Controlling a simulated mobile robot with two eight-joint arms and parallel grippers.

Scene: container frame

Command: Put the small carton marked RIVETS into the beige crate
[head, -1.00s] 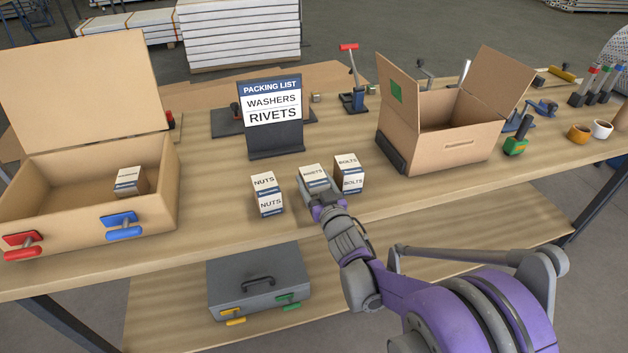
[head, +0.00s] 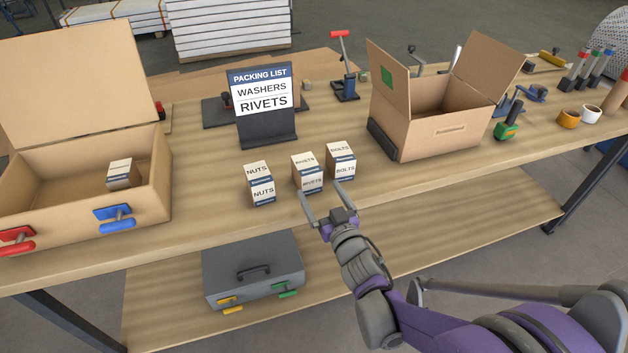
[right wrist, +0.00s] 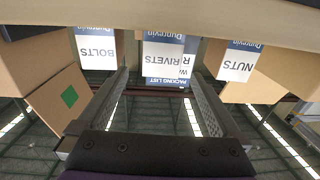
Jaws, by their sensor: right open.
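The small RIVETS carton (head: 308,175) stands upright on the bench, between the NUTS carton (head: 260,184) and the BOLTS carton (head: 341,161). My right gripper (head: 324,200) is open and empty just in front of the RIVETS carton, its fingers pointing toward it and apart from it. In the right wrist view the fingers (right wrist: 158,95) are spread with nothing between them; the picture is upside down. A beige crate (head: 147,195) with a raised lid stands at the left and holds one small carton (head: 122,173). My left gripper is out of view.
A packing list sign (head: 263,105) reading WASHERS and RIVETS stands behind the cartons. An open cardboard box (head: 437,134) with a green square stands at the right. Red (head: 15,241) and blue (head: 115,217) handles stick out from the crate's front. Bare bench lies between crate and cartons.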

